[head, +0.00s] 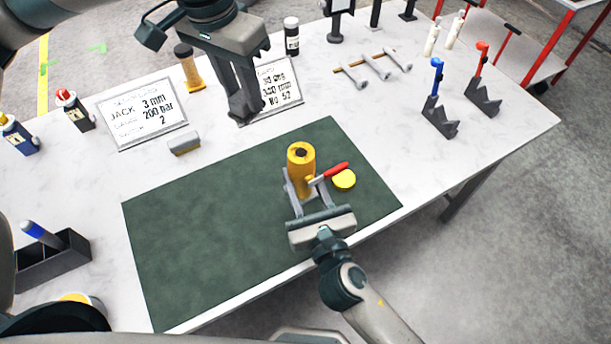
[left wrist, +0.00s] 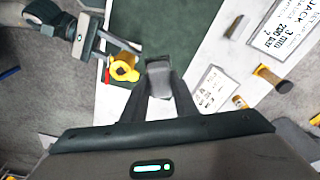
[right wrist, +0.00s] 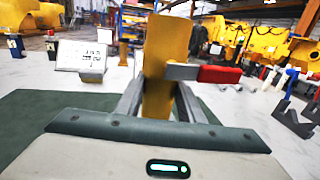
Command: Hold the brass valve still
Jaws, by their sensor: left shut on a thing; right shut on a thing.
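The brass valve (head: 302,160) is a yellow-gold cylinder with a dark hole in its top and a red-handled lever at its side. It stands upright over the green mat (head: 200,240). My right gripper (head: 303,187) is shut around its lower body; the right wrist view shows the valve (right wrist: 165,65) between the fingers. My left gripper (head: 245,112) is above the table, behind the mat, apart from the valve. It is shut on a small grey thing (left wrist: 160,75), which I cannot identify. The valve also shows in the left wrist view (left wrist: 124,70).
A yellow disc (head: 344,179) lies right of the valve. Two lettered signs, a grey block (head: 184,143) and bottles stand behind the mat. The mat's left part is clear.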

